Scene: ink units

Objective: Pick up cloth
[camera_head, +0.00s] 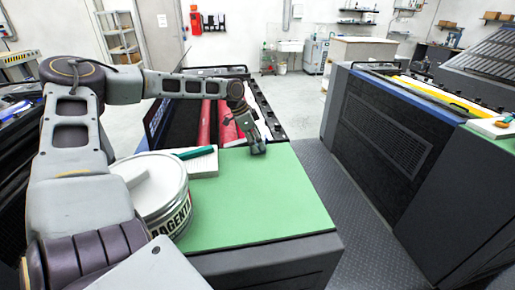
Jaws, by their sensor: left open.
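A white, flat, folded-looking item, which looks like the cloth (206,166), lies at the back left of the green work surface (255,205). A dark teal tool (195,153) lies across it. My left gripper (257,148) is over the back edge of the green surface, right of the white item and apart from it. It points down and is open. It is too small to tell whether its tips touch the surface. My right gripper is not in view.
A large round tin labelled MAGENTA (168,212) stands at the left of the green surface, beside my arm. Red rollers (207,122) lie behind the surface. A second dark machine (385,125) stands across a walkway to the right. The green surface's middle and front are clear.

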